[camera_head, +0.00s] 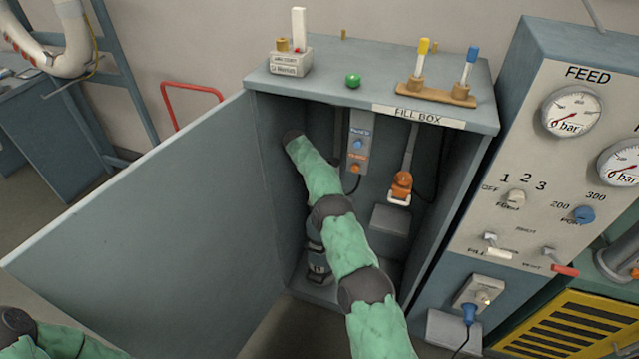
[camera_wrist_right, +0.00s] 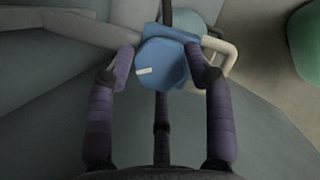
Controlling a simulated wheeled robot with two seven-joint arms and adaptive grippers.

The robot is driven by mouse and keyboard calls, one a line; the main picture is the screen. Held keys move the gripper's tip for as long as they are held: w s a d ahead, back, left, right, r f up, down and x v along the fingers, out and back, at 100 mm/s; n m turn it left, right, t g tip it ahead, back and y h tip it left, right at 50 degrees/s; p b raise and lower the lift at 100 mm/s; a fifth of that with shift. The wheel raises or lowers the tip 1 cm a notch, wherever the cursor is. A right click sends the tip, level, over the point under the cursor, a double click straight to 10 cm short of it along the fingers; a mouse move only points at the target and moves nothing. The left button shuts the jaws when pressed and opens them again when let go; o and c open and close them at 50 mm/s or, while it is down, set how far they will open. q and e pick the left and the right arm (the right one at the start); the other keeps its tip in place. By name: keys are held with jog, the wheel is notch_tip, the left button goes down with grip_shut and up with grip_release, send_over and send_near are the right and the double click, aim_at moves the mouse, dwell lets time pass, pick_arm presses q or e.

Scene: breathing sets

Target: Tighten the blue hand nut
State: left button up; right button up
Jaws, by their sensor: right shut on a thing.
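The blue hand nut (camera_wrist_right: 165,66) shows in the right wrist view, with a short white mark on its face. My right gripper (camera_wrist_right: 160,60) is shut on it, with purple-banded fingers at its left and right sides and another finger below. In the head view my right arm reaches into the open fill box (camera_head: 435,62) and bends down inside its left part. The nut cannot be made out there. Of my left arm only a part shows at the bottom left; its gripper is out of view.
The box's grey door (camera_head: 150,225) stands open to the left. A gauge panel (camera_head: 520,130) stands at the right. A pale bar (camera_wrist_right: 222,50) passes beside the nut.

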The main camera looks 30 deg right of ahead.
jog(key=shift+d+r, duration=0.2)
jog(key=shift+d, duration=0.1)
jog(key=o, duration=1.1)
jog(key=shift+s, duration=0.1)
jog(key=shift+a+f, duration=0.1)
jog(key=v, duration=1.2)
